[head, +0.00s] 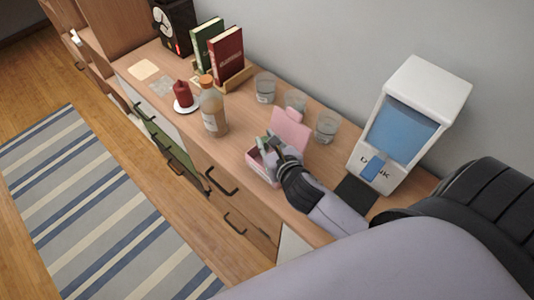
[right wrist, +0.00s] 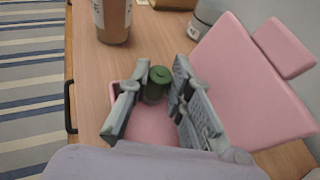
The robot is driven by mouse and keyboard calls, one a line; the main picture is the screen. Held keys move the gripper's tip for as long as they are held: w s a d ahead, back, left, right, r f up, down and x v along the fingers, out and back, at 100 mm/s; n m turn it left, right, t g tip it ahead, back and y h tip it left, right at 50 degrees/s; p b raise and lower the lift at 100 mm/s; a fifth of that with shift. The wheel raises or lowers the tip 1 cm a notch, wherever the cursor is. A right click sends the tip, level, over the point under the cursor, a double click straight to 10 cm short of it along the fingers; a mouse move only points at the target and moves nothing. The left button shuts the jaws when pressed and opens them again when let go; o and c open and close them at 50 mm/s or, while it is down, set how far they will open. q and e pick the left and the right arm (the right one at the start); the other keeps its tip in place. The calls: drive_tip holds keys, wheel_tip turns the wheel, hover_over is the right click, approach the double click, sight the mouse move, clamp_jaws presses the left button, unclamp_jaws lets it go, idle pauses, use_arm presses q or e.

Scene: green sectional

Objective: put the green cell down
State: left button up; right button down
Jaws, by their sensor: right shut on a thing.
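The green cell (right wrist: 156,86) is a short dark green cylinder, seen between the fingers in the right wrist view. My right gripper (head: 272,142) is shut on it, over an open pink box (head: 259,168). The box's pink lid (head: 291,131) stands raised on its wall side; it also shows large in the right wrist view (right wrist: 240,75). The fingers hide part of the box's inside, and I cannot tell whether the cell touches the box floor. My left gripper is not in view.
A bottle with a cork-coloured cap (head: 213,112) stands left of the box. Glasses (head: 327,127) stand behind it near the wall. A white drink dispenser (head: 410,122) is at the right.

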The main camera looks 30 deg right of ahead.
drive_tip(key=shift+f+b, duration=0.35)
drive_tip(key=shift+f, duration=2.4)
drive_tip(key=shift+f, duration=0.15)
drive_tip(key=c, duration=1.7)
unclamp_jaws()
drive_tip(key=shift+r, duration=0.2)
drive_tip(key=shift+s, duration=0.3)
drive_tip(key=b+v, duration=0.1)
drive_tip(key=v, duration=1)
drive_tip(key=shift+s+a+r, duration=0.1)
drive_tip(key=shift+s+r, duration=0.05)
